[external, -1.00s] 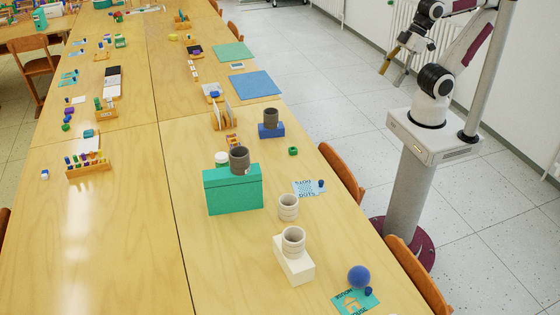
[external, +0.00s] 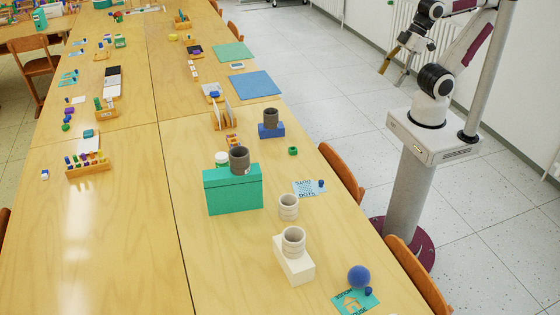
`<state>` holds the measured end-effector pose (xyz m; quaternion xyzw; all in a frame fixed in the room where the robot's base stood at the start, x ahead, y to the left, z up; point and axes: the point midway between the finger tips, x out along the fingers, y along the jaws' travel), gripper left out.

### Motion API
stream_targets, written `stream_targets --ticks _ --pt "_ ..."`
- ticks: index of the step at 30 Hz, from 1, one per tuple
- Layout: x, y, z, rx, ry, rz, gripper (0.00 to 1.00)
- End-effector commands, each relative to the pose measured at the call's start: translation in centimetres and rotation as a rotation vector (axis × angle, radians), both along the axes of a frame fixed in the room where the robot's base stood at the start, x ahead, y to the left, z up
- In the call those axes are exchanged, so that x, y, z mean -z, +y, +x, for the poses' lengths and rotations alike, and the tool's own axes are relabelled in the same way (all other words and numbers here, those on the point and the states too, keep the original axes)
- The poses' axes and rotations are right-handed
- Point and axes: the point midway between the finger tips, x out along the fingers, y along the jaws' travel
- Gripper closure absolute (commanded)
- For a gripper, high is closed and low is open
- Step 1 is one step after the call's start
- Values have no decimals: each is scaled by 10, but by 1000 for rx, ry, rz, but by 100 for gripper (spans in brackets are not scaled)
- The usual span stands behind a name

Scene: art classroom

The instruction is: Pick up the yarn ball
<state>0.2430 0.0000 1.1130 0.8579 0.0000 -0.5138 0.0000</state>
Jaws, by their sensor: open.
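A round blue ball (external: 359,276), which looks like the yarn ball, sits near the right edge of the table at the bottom of the external view. It rests just above a teal card (external: 354,302) and beside a small dark blue piece (external: 368,291). My gripper (external: 393,68) hangs at the upper right, over the floor beyond the table. It is open and empty, far from the ball.
A white block (external: 294,266) carrying a ribbed cup (external: 293,240) stands left of the ball. Another cup (external: 288,207) stands behind it. A teal box (external: 233,192) with a dark cup (external: 239,160) is farther left. Chairs (external: 342,173) line the table edge.

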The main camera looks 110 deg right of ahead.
Motion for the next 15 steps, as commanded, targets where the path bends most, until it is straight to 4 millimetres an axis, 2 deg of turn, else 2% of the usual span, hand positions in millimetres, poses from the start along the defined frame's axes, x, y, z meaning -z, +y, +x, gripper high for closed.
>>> stream_targets --ticks 8,15 --pt "0 1 2 -4 -2 0 34" --pt "-2 7 27 -31 -23 -1 34"
